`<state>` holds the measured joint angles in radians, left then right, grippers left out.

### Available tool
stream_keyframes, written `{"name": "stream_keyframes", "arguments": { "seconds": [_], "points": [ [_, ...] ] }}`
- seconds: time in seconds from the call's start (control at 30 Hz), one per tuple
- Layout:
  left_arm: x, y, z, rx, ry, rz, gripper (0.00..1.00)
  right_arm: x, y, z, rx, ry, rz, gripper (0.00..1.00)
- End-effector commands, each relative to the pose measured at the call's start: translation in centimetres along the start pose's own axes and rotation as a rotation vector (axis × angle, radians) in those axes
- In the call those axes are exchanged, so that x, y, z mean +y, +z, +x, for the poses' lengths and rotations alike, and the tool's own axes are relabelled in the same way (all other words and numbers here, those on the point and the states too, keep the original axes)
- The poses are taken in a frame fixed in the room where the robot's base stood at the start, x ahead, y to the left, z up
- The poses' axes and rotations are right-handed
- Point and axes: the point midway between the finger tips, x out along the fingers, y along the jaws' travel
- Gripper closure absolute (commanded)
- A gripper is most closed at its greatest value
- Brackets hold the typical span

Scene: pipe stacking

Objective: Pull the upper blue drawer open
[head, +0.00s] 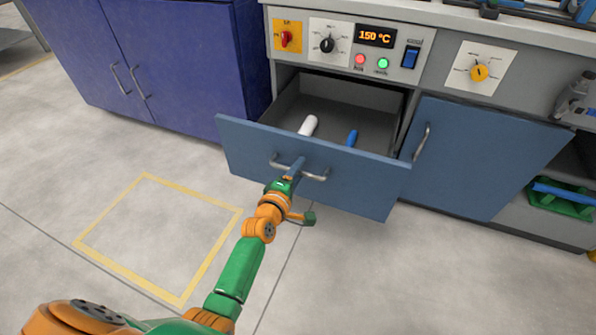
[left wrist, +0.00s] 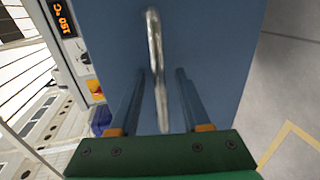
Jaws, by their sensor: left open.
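The upper blue drawer (head: 370,183) stands pulled out from the cabinet in the head view, with its grey inside exposed. A white pipe (head: 308,125) and a blue pipe (head: 352,138) lie in it. Its metal bar handle (head: 318,177) runs across the front panel. My left gripper (head: 297,165) is at the handle. In the left wrist view its two blue fingers (left wrist: 161,78) are apart, one on each side of the handle (left wrist: 155,40). I cannot tell whether either finger touches the bar. My right gripper is not in view.
Beside the drawer is a closed blue cabinet door (head: 480,155) with its own handle. A dark blue cupboard (head: 150,70) stands at the left. A control panel (head: 360,45) reading 150 °C is above the drawer. The floor in front, with a yellow outlined square (head: 143,176), is clear.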

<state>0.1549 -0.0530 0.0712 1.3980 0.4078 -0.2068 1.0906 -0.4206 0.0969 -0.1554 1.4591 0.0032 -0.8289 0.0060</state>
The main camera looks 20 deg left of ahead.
Motion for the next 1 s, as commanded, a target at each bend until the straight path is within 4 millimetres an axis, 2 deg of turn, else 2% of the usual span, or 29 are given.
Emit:
{"name": "stream_keyframes", "arguments": {
  "seconds": [0.1, 0.17, 0.23, 0.4, 0.5, 0.93, 1.0],
  "points": [
    [0.1, 0.0, -0.5, 0.000, 0.000, 0.000, 0.53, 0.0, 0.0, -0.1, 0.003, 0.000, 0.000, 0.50],
    [0.2, 0.0, -1.2, 0.001, -0.002, 0.000, 0.53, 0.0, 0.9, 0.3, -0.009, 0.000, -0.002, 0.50],
    [0.4, 0.0, -2.4, 0.000, -0.002, -0.001, 0.53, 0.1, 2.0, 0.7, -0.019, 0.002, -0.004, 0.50],
    [0.3, 0.0, -5.9, -0.001, -0.003, 0.002, 0.53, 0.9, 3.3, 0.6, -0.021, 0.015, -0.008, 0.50],
    [0.1, 0.0, -6.9, -0.001, -0.002, 0.001, 0.53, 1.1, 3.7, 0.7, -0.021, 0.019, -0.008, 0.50],
    [-0.1, 0.0, -7.1, -0.001, -0.001, 0.001, 0.53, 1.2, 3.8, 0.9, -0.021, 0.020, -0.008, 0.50],
    [-1.2, 0.3, -7.2, -0.010, -0.033, 0.042, 0.53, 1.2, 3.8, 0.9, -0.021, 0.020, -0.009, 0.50]
  ]
}}
